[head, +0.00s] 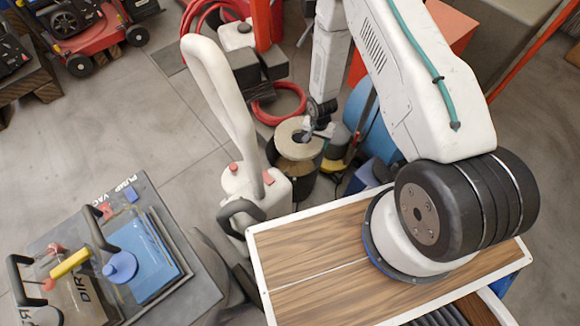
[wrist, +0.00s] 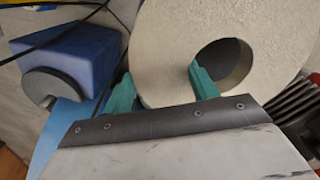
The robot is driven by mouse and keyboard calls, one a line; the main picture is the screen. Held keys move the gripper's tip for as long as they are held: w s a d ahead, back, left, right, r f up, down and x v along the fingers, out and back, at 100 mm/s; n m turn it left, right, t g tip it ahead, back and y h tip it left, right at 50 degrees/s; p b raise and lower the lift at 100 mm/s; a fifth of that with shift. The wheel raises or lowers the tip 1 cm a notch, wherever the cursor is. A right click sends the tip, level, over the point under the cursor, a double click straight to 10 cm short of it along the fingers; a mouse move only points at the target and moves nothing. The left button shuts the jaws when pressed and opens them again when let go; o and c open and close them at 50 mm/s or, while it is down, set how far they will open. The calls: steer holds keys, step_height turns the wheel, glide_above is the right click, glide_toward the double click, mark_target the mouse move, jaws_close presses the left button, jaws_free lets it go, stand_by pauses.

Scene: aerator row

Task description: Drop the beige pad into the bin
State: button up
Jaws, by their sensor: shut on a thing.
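The beige pad (head: 290,146) is a thick round ring with a central hole. It fills the upper part of the wrist view (wrist: 175,35). My gripper (head: 314,131) is shut on the pad's ring wall. In the wrist view its green fingers (wrist: 162,88) show one in the hole and one outside the rim. A dark round container (head: 291,178), which looks like the bin, stands under the pad in the head view. The pad covers most of its mouth. I cannot tell how much height lies between them.
A white upright machine with a looped handle (head: 228,100) stands close left of the container. A red coiled hose (head: 278,104) lies behind. A blue block (wrist: 75,60) shows left of my fingers. A wood-topped surface (head: 310,262) is in front. Open floor (head: 120,120) lies left.

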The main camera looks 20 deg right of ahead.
steer(key=shift+f, duration=1.85)
steer(key=o, duration=1.1)
steer(key=shift+r, duration=3.9)
